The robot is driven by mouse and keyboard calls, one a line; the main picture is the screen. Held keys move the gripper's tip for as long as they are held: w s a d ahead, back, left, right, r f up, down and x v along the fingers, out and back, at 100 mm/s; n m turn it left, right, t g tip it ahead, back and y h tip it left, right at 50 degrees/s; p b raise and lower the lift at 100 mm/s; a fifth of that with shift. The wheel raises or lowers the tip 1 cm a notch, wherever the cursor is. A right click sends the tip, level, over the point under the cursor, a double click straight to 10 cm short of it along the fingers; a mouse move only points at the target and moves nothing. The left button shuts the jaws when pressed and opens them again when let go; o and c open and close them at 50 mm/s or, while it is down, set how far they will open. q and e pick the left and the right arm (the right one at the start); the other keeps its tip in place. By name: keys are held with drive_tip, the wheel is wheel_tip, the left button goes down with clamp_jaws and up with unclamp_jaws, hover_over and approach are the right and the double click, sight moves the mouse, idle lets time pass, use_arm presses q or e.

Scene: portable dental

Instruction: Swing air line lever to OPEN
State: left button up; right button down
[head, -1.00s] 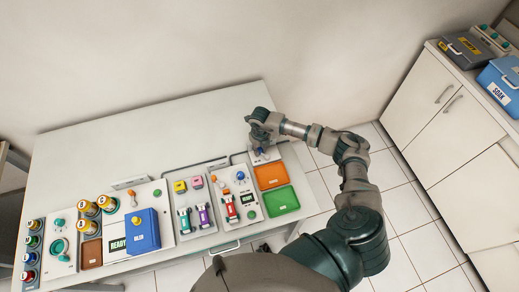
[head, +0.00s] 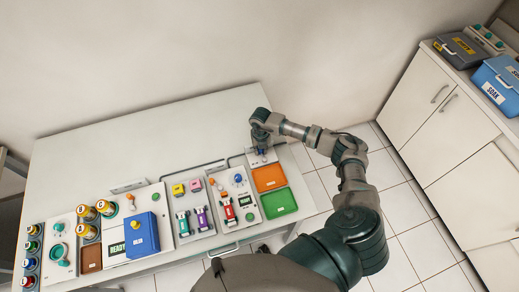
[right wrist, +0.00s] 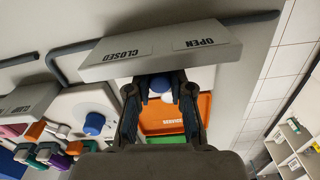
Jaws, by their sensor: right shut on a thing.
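The air line lever shows as a blue knob (right wrist: 160,84) in the right wrist view, between the two fingers of my right gripper (right wrist: 160,94). Behind it is a pale block (right wrist: 160,52) with the word CLOSED on its left part and OPEN on its right part. The knob sits between the two words. In the head view my right gripper (head: 262,148) is at the back right of the table, over the lever's panel, and mostly hides the lever. The gripper is shut on the knob. My left gripper is not in view.
An orange tray (head: 269,178) and a green tray (head: 279,203) lie just in front of the lever's panel. A panel with a blue knob (head: 238,178) stands left of them. A grey pipe (head: 207,166) runs behind the panels. The back of the table (head: 150,130) is clear.

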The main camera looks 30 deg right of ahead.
drive_tip(key=shift+w+d+r, duration=0.1)
drive_tip(key=shift+d+r, duration=0.05)
drive_tip(key=shift+r, duration=0.05)
idle(0.3)
drive_tip(key=c, duration=1)
unclamp_jaws()
drive_tip(key=shift+c, duration=0.2)
wheel_tip(320, 180, up, 12)
drive_tip(key=shift+f, duration=0.1)
